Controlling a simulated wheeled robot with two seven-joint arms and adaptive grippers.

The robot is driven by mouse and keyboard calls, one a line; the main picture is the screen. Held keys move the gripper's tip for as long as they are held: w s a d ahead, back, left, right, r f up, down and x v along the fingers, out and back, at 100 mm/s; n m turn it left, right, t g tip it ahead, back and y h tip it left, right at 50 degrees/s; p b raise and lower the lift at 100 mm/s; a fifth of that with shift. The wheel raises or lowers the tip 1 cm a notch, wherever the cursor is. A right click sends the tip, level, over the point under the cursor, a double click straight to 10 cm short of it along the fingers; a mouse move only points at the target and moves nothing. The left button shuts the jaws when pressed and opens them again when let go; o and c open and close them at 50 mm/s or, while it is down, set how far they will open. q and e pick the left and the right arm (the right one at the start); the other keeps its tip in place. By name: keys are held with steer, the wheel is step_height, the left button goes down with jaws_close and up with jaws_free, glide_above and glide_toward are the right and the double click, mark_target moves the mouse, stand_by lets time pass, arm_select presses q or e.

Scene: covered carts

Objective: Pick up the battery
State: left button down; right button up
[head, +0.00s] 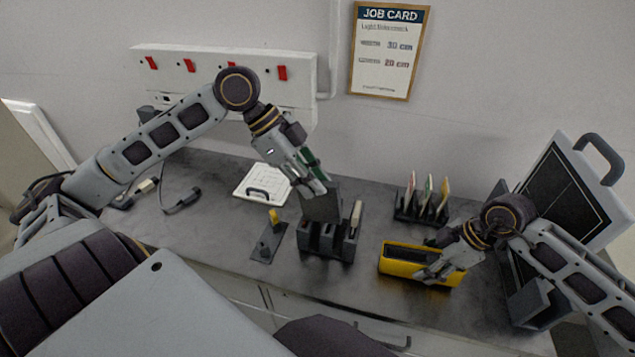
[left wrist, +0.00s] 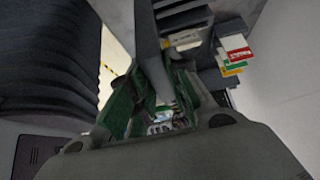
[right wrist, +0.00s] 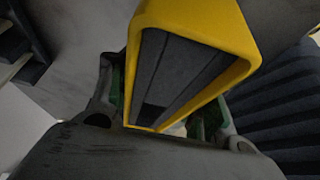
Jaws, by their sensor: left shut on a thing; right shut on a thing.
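My left gripper (head: 316,184) points down over a dark slotted rack (head: 325,246) on the bench and is shut on a dark grey block (head: 322,206), which looks like the battery. In the left wrist view the block (left wrist: 148,35) rises between the green-padded fingers. The block's lower end is close to the rack; I cannot tell whether it is inside a slot. My right gripper (head: 436,270) is shut on a yellow open-topped holder (head: 398,262) with a dark interior. In the right wrist view the holder (right wrist: 205,22) lies between the fingers.
A pale-edged piece (head: 356,214) stands in the rack's right side. Behind the holder is a stand with coloured cards (head: 424,205). A white board with a handle (head: 262,184), a small plate with a yellow-topped switch (head: 268,243) and a cable (head: 181,198) lie left. A black panel (head: 568,190) stands right.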

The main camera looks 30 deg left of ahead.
arm_select(q)
steer(key=shift+s+a+r+g+y, duration=0.15)
steer(key=shift+s+a+r+y, duration=0.15)
steer(key=shift+a, duration=0.25)
steer(key=shift+s+a+r+g+y, duration=0.1)
steer(key=shift+a+r+y, duration=0.1)
steer(key=shift+a+y, duration=0.35)
steer(key=shift+s+a+r+g+y, duration=0.15)
steer(key=shift+a+r+y, duration=0.1)
steer(key=shift+a, duration=0.35)
arm_select(e)
steer(key=o, duration=1.2)
steer(key=shift+v, duration=6)
steer(key=shift+a, duration=0.1)
arm_select(q)
steer(key=shift+s, duration=0.1)
arm_select(e)
steer(key=shift+s, duration=0.1)
